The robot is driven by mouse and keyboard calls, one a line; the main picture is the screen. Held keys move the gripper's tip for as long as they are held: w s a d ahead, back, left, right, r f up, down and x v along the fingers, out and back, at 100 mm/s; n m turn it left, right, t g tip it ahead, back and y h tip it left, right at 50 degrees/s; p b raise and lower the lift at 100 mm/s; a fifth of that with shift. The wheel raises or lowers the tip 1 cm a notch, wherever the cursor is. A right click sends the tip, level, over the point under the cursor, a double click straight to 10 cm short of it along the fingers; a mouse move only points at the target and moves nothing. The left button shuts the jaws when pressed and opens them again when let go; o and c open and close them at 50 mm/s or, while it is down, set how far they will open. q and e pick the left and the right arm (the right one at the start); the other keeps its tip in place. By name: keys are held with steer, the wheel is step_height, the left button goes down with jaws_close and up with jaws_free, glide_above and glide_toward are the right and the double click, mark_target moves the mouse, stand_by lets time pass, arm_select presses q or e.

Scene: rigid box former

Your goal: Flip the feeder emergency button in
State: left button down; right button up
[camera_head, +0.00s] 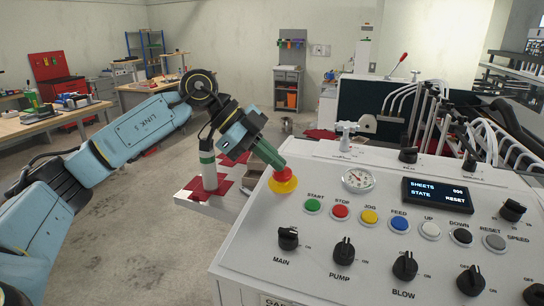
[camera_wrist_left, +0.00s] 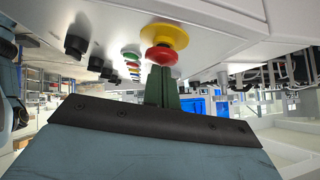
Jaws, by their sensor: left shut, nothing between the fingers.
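The feeder emergency button, a red mushroom head on a yellow base (camera_head: 283,185), sits at the upper left corner of the white control panel (camera_head: 330,263). My left gripper (camera_head: 281,168) is shut, with nothing between its green fingers. Its fingertips are at the red head, and seem to touch it. In the left wrist view the red head (camera_wrist_left: 161,55) and yellow base (camera_wrist_left: 165,37) are straight ahead of the closed fingertips (camera_wrist_left: 162,70). The fingers hide part of the red head in the head view. My right gripper is not in view.
A row of coloured push buttons (camera_head: 370,216) and black rotary switches (camera_head: 344,250) lies right of the emergency button. A gauge (camera_head: 358,179) and a display (camera_head: 437,195) sit above them. Open floor (camera_head: 130,225) lies left of the panel.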

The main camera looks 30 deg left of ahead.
mark_target(270, 188)
arm_select(q)
steer(key=d+r+p+v, duration=0.2)
steer(key=p+v, duration=0.1)
steer(key=v, duration=1)
steer(key=shift+w+d+f, duration=0.1)
